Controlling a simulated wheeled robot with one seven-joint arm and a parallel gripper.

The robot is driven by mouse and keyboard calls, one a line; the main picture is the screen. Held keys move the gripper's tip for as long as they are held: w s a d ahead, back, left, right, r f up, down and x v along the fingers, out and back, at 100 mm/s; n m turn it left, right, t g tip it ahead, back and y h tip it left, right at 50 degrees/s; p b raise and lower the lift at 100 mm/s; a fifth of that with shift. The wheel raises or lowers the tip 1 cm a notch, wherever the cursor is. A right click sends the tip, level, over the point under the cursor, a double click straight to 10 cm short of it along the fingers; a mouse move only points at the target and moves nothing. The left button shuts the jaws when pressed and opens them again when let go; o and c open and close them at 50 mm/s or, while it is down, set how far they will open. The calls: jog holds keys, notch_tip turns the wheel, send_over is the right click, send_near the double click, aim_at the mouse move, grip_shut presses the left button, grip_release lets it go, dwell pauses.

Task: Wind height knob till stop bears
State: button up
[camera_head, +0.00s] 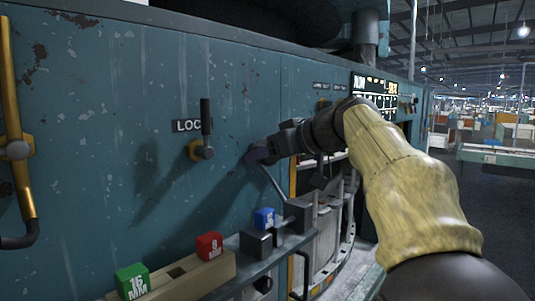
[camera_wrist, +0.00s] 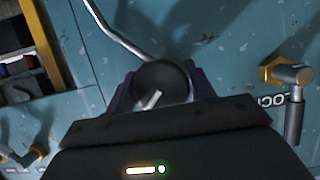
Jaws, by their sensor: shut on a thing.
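The height knob (camera_wrist: 158,77) is a dark round knob with a pale mark on its face, seen in the wrist view against the teal panel. My gripper (camera_wrist: 161,88) has its two purple-dark fingers shut on the knob, one on each side. In the head view my gripper (camera_head: 261,153) reaches the panel right of the lock lever, and its fingers mostly hide the knob. A thin bent rod (camera_head: 273,186) runs from near the knob down to a dark block (camera_head: 298,214). I cannot tell whether the stop is touching anything.
The lock lever (camera_head: 206,125) stands upright on the panel, left of my gripper. Below, a ledge (camera_head: 268,262) carries a red 8 MM block (camera_head: 209,246) and a blue block (camera_head: 264,219); a green 16 MM block (camera_head: 132,282) sits left. A display panel (camera_head: 375,92) is behind my arm.

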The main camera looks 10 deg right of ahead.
jog(key=m+g+y, duration=0.1)
jog(key=m, duration=0.1)
jog(key=shift+m+y, duration=0.4)
jog(key=shift+a+m+g+y, duration=0.1)
jog(key=shift+m+g+y, duration=0.2)
jog(key=shift+m+y, duration=0.7)
jog(key=o, duration=1)
jog(key=shift+c, duration=0.2)
jog(key=b+v, duration=0.1)
jog(key=v, duration=1.6)
jog(key=shift+s+r+b, duration=0.25)
jog(key=shift+r+b, duration=0.05)
jog(key=shift+b, duration=0.05)
